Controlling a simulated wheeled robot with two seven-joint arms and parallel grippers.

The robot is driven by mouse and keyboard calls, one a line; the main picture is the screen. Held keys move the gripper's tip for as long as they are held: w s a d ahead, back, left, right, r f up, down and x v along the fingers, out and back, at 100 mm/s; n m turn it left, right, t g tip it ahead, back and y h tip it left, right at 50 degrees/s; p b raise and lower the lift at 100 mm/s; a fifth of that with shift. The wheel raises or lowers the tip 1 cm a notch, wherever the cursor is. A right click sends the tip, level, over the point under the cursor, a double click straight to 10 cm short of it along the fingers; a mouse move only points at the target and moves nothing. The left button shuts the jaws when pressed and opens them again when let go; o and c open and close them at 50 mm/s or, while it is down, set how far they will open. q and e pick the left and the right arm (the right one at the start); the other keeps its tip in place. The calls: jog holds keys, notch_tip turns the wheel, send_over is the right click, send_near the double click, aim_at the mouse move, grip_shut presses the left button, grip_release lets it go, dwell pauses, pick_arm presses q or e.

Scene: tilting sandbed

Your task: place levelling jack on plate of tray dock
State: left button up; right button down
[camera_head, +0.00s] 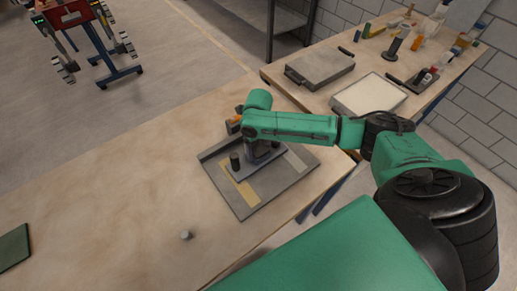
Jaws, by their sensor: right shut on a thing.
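The tray dock is a flat grey plate (247,208) with a raised edge at its left and a yellowish strip on it, lying on the near wooden table. My right gripper (262,150) points down over the plate, mostly hidden by its own wrist. It is shut on a dark grey piece that looks like the levelling jack (236,174), with a flat base and a short dark post. The jack is upright, at or just above the plate; I cannot tell whether it touches. My left gripper is not in view.
A second table at the back right holds a grey case (320,66), a white-topped tray (368,95) and several bottles. The table left of the dock is clear.

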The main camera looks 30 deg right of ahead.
aim_at(258, 148)
jog(key=shift+f, duration=0.1)
grip_release()
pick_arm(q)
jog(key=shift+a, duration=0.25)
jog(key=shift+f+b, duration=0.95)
pick_arm(e)
notch_tip(258, 148, up, 12)
